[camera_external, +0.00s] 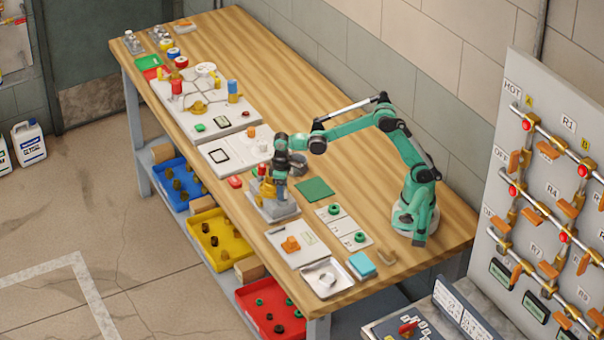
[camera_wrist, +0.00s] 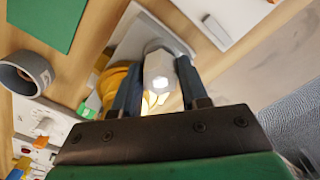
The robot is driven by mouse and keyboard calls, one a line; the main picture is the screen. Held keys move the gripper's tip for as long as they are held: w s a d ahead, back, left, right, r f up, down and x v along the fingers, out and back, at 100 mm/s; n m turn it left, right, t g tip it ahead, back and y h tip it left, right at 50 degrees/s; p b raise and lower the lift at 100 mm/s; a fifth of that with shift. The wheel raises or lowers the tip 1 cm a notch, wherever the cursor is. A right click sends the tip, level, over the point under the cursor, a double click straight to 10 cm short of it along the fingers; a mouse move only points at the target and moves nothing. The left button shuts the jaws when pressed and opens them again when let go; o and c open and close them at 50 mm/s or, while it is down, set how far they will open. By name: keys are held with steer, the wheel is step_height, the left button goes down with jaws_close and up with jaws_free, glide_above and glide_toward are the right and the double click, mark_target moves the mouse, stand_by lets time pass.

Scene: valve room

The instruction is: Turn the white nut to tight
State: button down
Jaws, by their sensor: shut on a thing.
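The white nut (camera_wrist: 157,68) shows in the wrist view as a pale faceted piece with a bright spot at its near end. My gripper (camera_wrist: 156,88) has one dark blue finger on each side of it and is shut on it. A yellow fitting (camera_wrist: 112,80) sits right beside the nut, partly behind the left finger. In the external view, my gripper (camera_external: 280,188) points down over a grey fixture base (camera_external: 275,211) near the bench's front edge. The yellow fitting (camera_external: 264,187) stands there too. The nut is hidden by my gripper in that view.
A green mat (camera_external: 314,189) and a grey ring (camera_external: 297,164) lie close by on the wooden bench. A white plate with an orange part (camera_external: 291,244) is nearer the right end. A small red item (camera_external: 235,182) lies left of the fixture. A valve panel (camera_external: 545,200) stands at right.

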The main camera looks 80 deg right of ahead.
steer(key=shift+m, duration=0.5)
steer(key=shift+c, duration=2.3)
jaws_free()
steer(key=shift+r, duration=2.85)
